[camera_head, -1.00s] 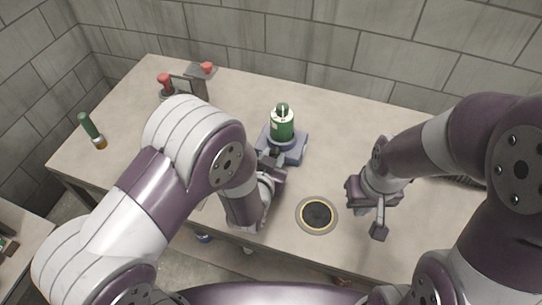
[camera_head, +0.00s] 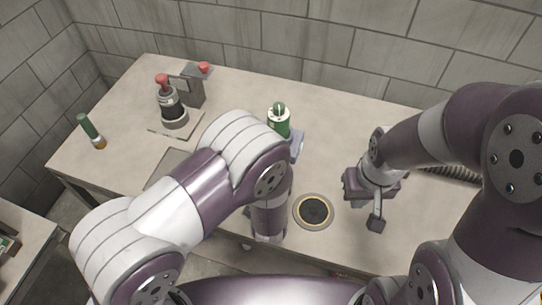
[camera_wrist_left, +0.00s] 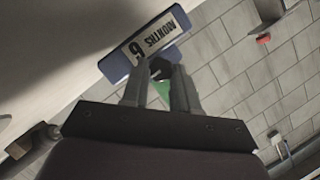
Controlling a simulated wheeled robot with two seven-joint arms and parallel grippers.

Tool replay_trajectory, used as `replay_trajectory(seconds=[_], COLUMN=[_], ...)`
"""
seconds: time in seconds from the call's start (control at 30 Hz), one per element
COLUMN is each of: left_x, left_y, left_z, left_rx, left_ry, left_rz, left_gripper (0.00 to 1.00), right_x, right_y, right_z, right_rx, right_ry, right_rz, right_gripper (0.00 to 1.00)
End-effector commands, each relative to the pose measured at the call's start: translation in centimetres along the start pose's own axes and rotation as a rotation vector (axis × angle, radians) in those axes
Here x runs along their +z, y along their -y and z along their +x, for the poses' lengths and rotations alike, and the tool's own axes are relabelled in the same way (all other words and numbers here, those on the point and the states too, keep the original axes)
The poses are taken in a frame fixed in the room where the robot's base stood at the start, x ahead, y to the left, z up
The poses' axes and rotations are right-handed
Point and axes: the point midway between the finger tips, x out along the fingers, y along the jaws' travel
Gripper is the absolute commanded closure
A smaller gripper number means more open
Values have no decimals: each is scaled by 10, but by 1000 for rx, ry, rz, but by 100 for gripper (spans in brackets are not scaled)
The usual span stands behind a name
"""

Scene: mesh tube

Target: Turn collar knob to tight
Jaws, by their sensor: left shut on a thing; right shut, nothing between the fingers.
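A green cylinder with a white collar on top (camera_head: 279,122) stands on a blue-grey base (camera_head: 298,147) near the middle of the table. My left forearm hides the base's near side and my left gripper in the head view. In the left wrist view my left gripper (camera_wrist_left: 160,80) is shut on a small black knob (camera_wrist_left: 160,67), with a bit of green showing between its fingers. A blue plate with a white lettered label (camera_wrist_left: 150,40) is just beyond them. The knob's setting cannot be read. My right gripper (camera_head: 375,222) is shut and empty, right of the round pad.
A round black pad with a yellow ring (camera_head: 314,211) lies near the table's front. A black device with a red knob (camera_head: 172,107) and a grey box (camera_head: 193,84) stand back left. A green-handled tool (camera_head: 91,131) is at the far left. A ribbed dark hose (camera_head: 452,174) lies right.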

Motion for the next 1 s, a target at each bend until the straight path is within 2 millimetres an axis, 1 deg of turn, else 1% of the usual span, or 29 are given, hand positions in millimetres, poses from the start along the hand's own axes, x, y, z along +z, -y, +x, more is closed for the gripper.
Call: replay_trajectory(seconds=[0.47, 0.5, 0.57, 0.6, 1.0], left_x=[-1, -1, -1, -1, -2], left_y=[0, 0, 0, 0, 3], left_z=[0, 0, 0, 0, 2], left_rx=[-6, -6, -6, -6, -5], left_ry=[-3, -3, -3, -3, -1], left_rz=[13, 13, 13, 13, 13], left_gripper=[100, 68, 49, 46, 46], right_x=[0, 0, 0, 0, 0], right_y=[0, 0, 0, 0, 0], right_z=[0, 0, 0, 0, -3], right_rx=[0, 0, 0, 0, 0], right_ry=[0, 0, 0, 0, 0], right_rz=[0, 0, 0, 0, 0], right_gripper=[100, 100, 100, 100, 100])
